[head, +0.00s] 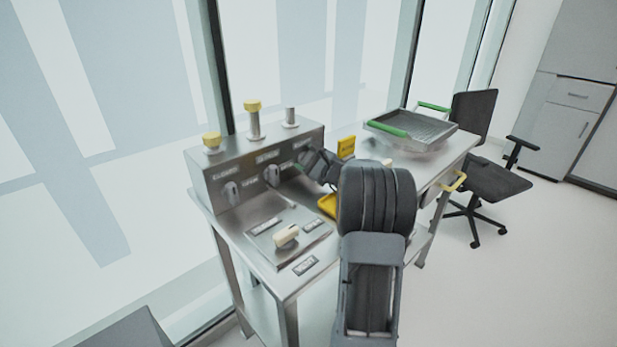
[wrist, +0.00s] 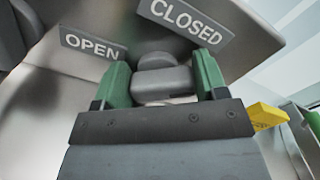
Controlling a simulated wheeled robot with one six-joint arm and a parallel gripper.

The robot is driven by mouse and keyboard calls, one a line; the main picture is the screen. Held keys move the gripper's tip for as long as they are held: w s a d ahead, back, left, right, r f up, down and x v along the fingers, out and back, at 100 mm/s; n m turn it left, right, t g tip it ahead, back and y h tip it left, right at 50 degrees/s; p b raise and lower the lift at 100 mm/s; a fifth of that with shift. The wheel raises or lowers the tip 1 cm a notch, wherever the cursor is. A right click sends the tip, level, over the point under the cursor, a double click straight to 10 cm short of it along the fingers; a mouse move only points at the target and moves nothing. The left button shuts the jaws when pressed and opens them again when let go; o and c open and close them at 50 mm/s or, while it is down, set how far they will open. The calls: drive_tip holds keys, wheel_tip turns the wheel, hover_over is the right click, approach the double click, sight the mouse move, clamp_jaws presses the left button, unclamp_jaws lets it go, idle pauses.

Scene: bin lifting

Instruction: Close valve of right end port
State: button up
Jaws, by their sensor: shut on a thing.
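A steel box (head: 240,165) stands at the back left of the table, with three ports on top and a row of grey valve knobs on its front. The right end port (head: 291,118) is a bare metal stub without a yellow cap. My gripper (head: 303,162) reaches the right end of the box front and hides the knob there in the head view. In the wrist view, the green fingers of my gripper (wrist: 163,72) are on both sides of a grey valve knob (wrist: 163,82), shut on it. An OPEN label (wrist: 92,46) lies left of the knob, a CLOSED label (wrist: 186,22) above right.
The left port (head: 212,141) and taller middle port (head: 253,108) have yellow caps. A cream handle (head: 286,236) sits on the table panel in front. Yellow parts (head: 346,147) stand right of the gripper. A green-handled tray (head: 440,136) and black chair (head: 480,160) are farther right.

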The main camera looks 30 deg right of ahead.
drive_tip(key=n+b, duration=0.2)
drive_tip(key=b, duration=0.1)
drive_tip(key=f+n+b, duration=0.1)
drive_tip(key=b, duration=0.3)
drive_tip(key=n+b, duration=0.2)
drive_tip(key=b, duration=0.2)
drive_tip(key=shift+a+f+n, duration=0.15)
drive_tip(key=shift+a+n, duration=0.1)
drive_tip(key=shift+n, duration=0.05)
drive_tip(key=n+b, duration=0.3)
drive_tip(key=b, duration=0.3)
drive_tip(key=shift+a+n, duration=0.1)
drive_tip(key=shift+n, duration=0.2)
drive_tip(key=shift+n+b, duration=0.5)
drive_tip(key=shift+b, duration=0.3)
drive_tip(key=shift+r+n, duration=0.3)
drive_tip(key=o, duration=0.9)
drive_tip(key=shift+o, duration=0.2)
